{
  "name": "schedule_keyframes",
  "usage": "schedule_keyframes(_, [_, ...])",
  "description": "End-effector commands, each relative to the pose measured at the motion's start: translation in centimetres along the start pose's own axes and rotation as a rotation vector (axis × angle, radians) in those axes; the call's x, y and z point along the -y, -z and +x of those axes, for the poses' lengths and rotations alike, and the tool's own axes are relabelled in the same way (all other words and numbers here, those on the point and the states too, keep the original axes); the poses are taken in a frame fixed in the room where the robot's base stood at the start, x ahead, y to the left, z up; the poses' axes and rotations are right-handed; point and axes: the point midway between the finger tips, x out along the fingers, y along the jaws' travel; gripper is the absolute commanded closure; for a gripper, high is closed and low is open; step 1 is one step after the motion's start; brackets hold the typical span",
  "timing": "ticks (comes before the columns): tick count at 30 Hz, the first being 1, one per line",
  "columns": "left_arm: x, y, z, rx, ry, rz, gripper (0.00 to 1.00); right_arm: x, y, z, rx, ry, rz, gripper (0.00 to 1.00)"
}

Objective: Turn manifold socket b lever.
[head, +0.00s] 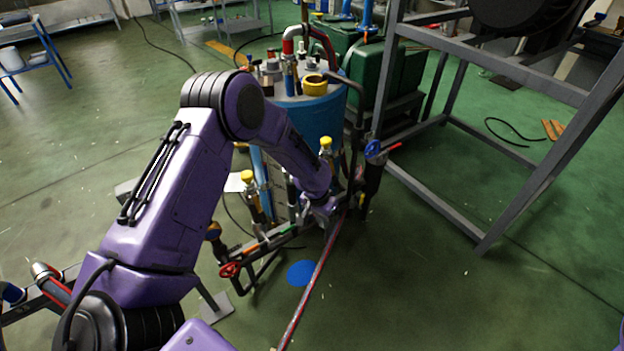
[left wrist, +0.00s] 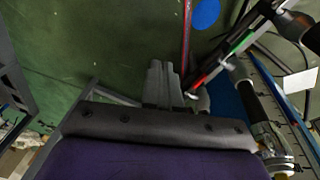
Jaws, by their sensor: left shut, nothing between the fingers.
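The manifold (head: 268,243) is a low dark pipe assembly in front of the blue tank, with green and orange-red marks along its bar. In the left wrist view the bar (left wrist: 222,63) with green, white and red parts lies right of the fingertips. I cannot tell which part is the socket b lever. My left gripper (head: 324,210) is at the manifold's right end in the head view, partly hidden by my own arm. In the left wrist view its fingers (left wrist: 160,68) are together and empty, close to the bar; contact is unclear. My right gripper is not in view.
Yellow-capped fittings (head: 247,177) rise from the manifold. A red handwheel (head: 230,270) is at its left end. A blue-handled valve (head: 373,150) and a grey metal frame (head: 483,240) stand to the right. A red hose (head: 305,297) runs along the floor. The front-right floor is clear.

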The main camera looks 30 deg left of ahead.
Motion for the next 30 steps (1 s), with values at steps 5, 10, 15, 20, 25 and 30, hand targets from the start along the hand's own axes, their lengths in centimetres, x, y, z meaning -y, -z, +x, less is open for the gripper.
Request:
schedule_keyframes(5, [4.7,6.9,-12.4,0.076,0.049,0.213,1.00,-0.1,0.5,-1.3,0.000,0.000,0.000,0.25])
schedule_keyframes(10, [7.3,8.2,-17.9,0.132,0.086,0.294,1.00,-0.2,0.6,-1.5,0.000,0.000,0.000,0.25])
schedule_keyframes(15, [7.8,7.9,-16.8,0.146,0.090,0.305,1.00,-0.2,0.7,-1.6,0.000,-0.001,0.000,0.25])
schedule_keyframes(20, [8.1,7.4,-13.4,0.147,0.090,0.303,1.00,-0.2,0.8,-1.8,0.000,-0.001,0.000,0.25])
schedule_keyframes(25, [8.5,6.9,-9.7,0.146,0.089,0.304,1.00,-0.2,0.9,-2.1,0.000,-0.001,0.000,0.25])
schedule_keyframes(30, [8.8,6.5,-6.6,0.145,0.090,0.303,1.00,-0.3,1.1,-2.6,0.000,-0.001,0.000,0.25])
